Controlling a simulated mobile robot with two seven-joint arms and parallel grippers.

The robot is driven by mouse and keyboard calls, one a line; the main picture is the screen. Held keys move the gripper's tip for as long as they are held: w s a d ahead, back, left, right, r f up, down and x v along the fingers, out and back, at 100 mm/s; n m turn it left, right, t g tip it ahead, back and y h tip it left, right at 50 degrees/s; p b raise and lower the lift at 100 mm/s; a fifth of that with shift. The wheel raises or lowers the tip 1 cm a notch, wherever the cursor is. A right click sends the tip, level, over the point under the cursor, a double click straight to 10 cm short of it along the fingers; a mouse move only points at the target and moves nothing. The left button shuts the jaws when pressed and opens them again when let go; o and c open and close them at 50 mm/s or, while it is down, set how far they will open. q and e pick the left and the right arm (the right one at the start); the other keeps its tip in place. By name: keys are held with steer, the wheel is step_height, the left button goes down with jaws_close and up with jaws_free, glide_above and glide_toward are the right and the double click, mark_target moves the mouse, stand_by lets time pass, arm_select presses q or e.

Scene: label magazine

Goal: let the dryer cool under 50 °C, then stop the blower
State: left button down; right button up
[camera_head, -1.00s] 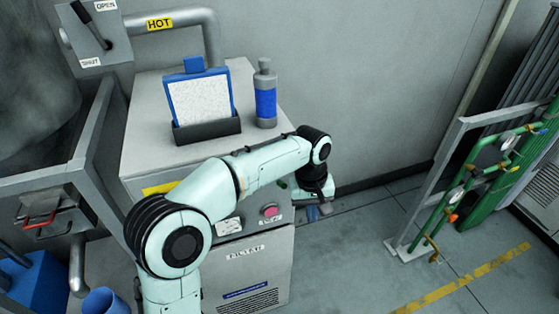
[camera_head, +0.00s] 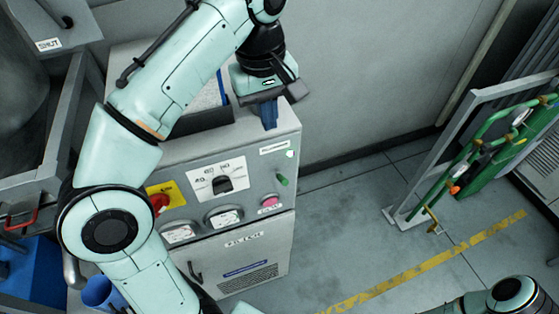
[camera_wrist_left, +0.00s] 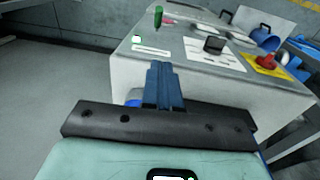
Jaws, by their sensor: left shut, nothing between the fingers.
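The dryer cabinet (camera_head: 285,128) stands against the wall with its control panel facing me. The panel has a black dial knob (camera_head: 222,184), a red knob on a yellow plate (camera_head: 159,202), two gauges (camera_head: 225,217), a green knob (camera_head: 283,181), a pink-red button (camera_head: 269,201) and a bright white lamp (camera_head: 290,154). The gauge readings are too small to read. My left gripper (camera_head: 268,115) is shut and empty, at the panel's upper edge. In the left wrist view its blue fingers (camera_wrist_left: 161,68) are together in front of the panel, with the green knob (camera_wrist_left: 158,16) beyond.
A white board in a black holder (camera_head: 205,121) on the cabinet top is mostly behind my left arm. The SHUT-marked lever plate (camera_head: 48,38) is at upper left. Green pipes (camera_head: 470,165) on a grey frame stand right. The floor between is clear.

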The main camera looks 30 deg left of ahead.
mark_target(281, 177)
arm_select(q)
steer(key=shift+f, duration=0.1)
